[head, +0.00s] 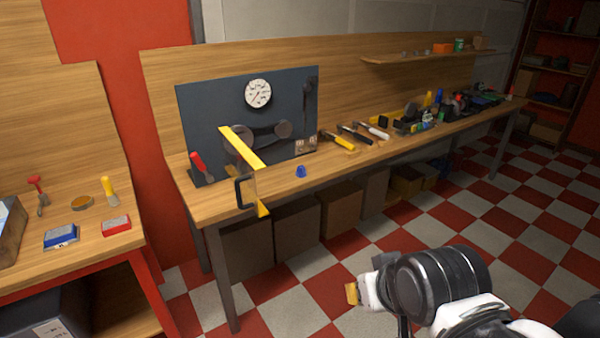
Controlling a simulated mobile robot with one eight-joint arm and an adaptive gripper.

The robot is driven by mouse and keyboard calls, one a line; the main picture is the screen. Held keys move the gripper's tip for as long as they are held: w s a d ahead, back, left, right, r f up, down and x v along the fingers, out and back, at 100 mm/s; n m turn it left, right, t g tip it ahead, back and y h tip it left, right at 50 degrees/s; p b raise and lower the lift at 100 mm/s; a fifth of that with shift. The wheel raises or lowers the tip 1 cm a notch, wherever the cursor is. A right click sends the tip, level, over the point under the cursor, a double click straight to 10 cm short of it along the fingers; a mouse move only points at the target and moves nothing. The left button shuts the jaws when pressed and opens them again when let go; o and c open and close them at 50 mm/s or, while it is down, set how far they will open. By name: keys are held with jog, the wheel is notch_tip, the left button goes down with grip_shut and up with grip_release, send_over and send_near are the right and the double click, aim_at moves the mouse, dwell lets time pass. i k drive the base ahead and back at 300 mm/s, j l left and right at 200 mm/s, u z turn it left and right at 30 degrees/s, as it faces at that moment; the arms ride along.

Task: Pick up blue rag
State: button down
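A small blue object (301,171), possibly the blue rag, sits on the long wooden workbench (225,207) near its front edge. It looks like a little cup or bunched piece and is too small to tell. A flat blue-and-white item (61,236) lies on the left bench and looks more like a packet or box than cloth.
A yellow piece with a dark handle (246,192) juts over the long bench's front edge, left of the small blue object. A dark panel with a gauge (258,93) stands behind. Hand tools (340,141) lie to the right. The checkered floor (300,305) before the bench is clear.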

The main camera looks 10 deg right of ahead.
aim_at(301, 171)
jog(key=i+j+z, duration=0.1)
jog(key=i, duration=0.4)
jog(key=i+j+z, duration=0.15)
jog(key=i, duration=0.35)
jog(key=i+j+z, duration=0.1)
jog(key=i+j, duration=0.25)
jog(key=i, duration=0.15)
jog(key=i+j+z, duration=0.1)
jog(key=i+j, duration=0.2)
jog(key=i, duration=0.2)
